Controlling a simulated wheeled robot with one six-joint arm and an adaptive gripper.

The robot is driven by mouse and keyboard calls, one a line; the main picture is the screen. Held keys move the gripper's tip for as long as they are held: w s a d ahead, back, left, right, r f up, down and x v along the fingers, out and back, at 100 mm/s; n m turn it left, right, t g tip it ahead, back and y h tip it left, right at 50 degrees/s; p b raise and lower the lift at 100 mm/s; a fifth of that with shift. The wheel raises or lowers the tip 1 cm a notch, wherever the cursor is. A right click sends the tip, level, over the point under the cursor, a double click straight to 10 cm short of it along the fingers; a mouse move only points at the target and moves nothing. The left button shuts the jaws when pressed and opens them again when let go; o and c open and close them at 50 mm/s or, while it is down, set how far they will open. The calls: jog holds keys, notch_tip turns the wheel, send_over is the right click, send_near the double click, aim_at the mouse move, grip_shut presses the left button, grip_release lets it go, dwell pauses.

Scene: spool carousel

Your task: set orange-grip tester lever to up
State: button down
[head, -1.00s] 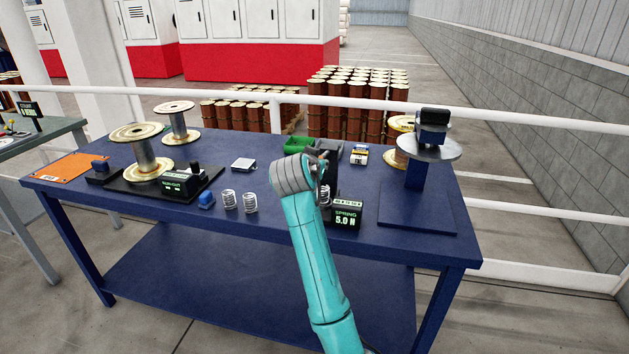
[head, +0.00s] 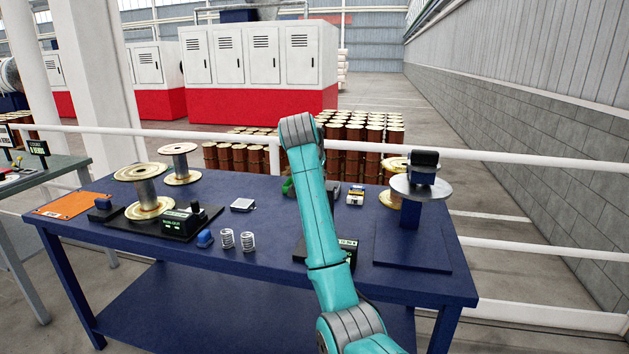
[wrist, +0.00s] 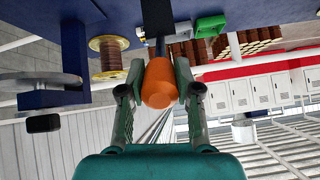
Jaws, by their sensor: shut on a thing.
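The orange grip (wrist: 160,84) of the tester lever sits between the two fingers of my gripper (wrist: 158,75) in the wrist view, and the fingers are shut on it. The dark lever bar (wrist: 156,20) runs from the grip toward the top of that picture. In the head view my arm covers the gripper, the grip and most of the spring tester. Only part of the tester's dark display box (head: 349,250) shows to the right of my arm. The lever's angle cannot be read from the head view.
The blue bench (head: 240,290) holds two small springs (head: 238,240), a large spool (head: 147,190), a dark counter box (head: 183,224) and a small scale (head: 243,204) left of my arm. A round-topped stand (head: 421,187) is at the right. A white rail (head: 480,155) runs behind.

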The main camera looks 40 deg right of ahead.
jog(key=shift+r, duration=0.2)
jog(key=c, duration=1.2)
grip_release()
jog(key=shift+c, duration=0.2)
jog(key=o, duration=0.4)
jog(key=shift+d+f, duration=0.1)
jog(key=shift+o, duration=0.2)
jog(key=v, duration=0.7)
